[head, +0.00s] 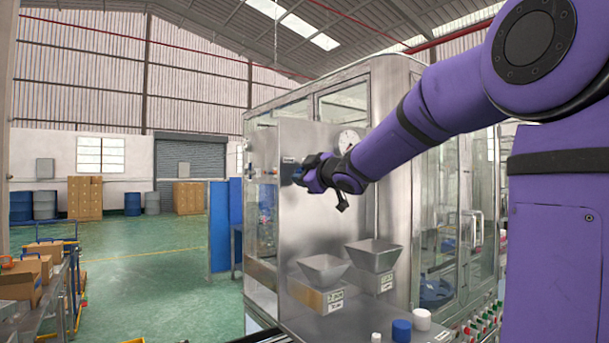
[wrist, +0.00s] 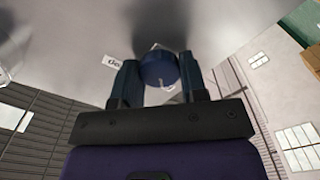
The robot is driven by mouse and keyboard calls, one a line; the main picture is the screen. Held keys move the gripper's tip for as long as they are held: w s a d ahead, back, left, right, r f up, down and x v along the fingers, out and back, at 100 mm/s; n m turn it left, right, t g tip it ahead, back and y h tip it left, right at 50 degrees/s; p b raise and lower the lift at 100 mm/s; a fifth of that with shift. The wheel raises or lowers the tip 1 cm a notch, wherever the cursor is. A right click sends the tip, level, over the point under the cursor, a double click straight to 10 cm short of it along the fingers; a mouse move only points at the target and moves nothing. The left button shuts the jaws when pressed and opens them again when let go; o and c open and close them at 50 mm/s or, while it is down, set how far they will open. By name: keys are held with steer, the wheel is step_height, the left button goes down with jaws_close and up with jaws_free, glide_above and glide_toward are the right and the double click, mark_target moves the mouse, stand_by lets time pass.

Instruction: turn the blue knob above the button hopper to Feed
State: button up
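The blue knob (wrist: 160,70) sits on the steel panel of the machine (head: 300,215), between my gripper's two fingers. My gripper (wrist: 160,78) appears shut on it, with one dark finger against each side. In the head view my gripper (head: 301,174) reaches the panel at knob height, and the knob is mostly hidden there. A small white label is beside the knob in the wrist view, partly covered and upside down. The knob's pointer direction cannot be read. Two steel hoppers, a left one (head: 323,268) and a right one (head: 373,255), are lower on the machine, with labels too small to read.
A round gauge (head: 348,140) is on the panel behind my wrist. Blue and white caps (head: 402,330) stand on the ledge at the front. A cart with cardboard boxes (head: 25,280) is at the left. The green floor between is open.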

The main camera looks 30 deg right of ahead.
steer(key=o, duration=0.4)
steer(key=shift+o, duration=0.2)
steer(key=shift+s, duration=0.1)
steer(key=s, duration=1)
steer(key=shift+s+d, duration=0.15)
steer(key=shift+s, duration=0.2)
steer(key=shift+f, duration=0.1)
steer(key=s+a+f+m+g, duration=0.4)
steer(key=s+a+f+g, duration=0.2)
steer(key=s+f, duration=0.4)
steer(key=s+a+f+m+g, duration=0.5)
steer(key=s+a+f, duration=0.4)
steer(key=s+f, duration=0.2)
steer(key=s+g, duration=0.1)
steer(key=s, duration=0.1)
steer(key=shift+s+a+f+m+g+h, duration=0.2)
steer(key=shift+s+a+m+g+h, duration=0.1)
steer(key=shift+s+g, duration=0.1)
